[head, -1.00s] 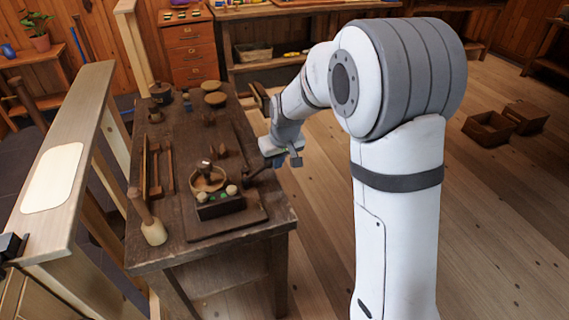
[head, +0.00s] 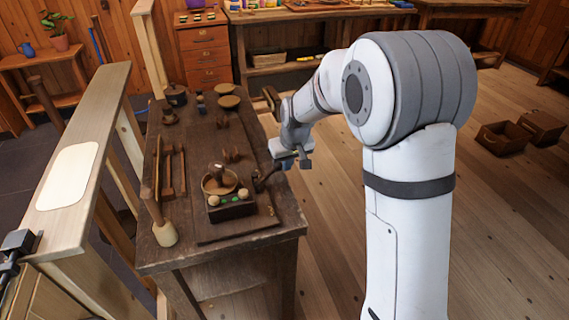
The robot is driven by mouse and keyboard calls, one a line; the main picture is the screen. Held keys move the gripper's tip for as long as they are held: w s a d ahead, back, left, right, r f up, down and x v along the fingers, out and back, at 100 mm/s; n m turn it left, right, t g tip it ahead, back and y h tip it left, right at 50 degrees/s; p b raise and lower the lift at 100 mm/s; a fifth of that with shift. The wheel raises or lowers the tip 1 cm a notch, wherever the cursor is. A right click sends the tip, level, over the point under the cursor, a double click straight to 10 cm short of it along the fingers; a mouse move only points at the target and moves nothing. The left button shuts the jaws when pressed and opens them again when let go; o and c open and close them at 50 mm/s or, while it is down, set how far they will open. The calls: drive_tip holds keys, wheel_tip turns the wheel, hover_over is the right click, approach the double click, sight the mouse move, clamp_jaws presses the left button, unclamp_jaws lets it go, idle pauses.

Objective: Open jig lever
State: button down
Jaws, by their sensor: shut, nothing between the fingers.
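The jig (head: 231,209) is a dark box with small green spots and pale knobs on its front, with a round wooden dish (head: 219,182) behind it. A dark lever (head: 261,181) stands at the jig's right side, its upper end close to my gripper. My gripper (head: 287,163) is shut and empty, over the right edge of the workbench. Its fingers are small in the view, and I cannot tell whether they touch the lever.
The workbench (head: 190,255) carries a wooden mallet (head: 165,234) at front left, a slotted wooden rack (head: 170,172) and several turned pieces at the back. A pale wooden beam (head: 85,150) runs along the left. Open floor (head: 330,235) lies right of the bench.

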drive_tip(key=s+d+r, duration=0.4)
drive_tip(key=d+r, duration=0.1)
drive_tip(key=r, duration=0.5)
drive_tip(key=shift+d+r+p, duration=0.15)
drive_tip(key=shift+d+p, duration=0.1)
drive_tip(key=shift+p, duration=0.05)
drive_tip(key=shift+s, duration=0.1)
drive_tip(key=s+d+r+m+p, duration=0.2)
drive_tip(key=s+d+r+p, duration=0.2)
drive_tip(key=s, duration=0.8)
drive_tip(key=s+d+r+m+h+p, duration=0.1)
drive_tip(key=s+d+r+p, duration=0.3)
drive_tip(key=s, duration=0.9)
drive_tip(key=shift+s+d+r+m+g+p, duration=0.2)
drive_tip(key=shift+d+m+g+p, duration=0.1)
drive_tip(key=shift+d+m+p, duration=0.45)
drive_tip(key=shift+w+a, duration=0.1)
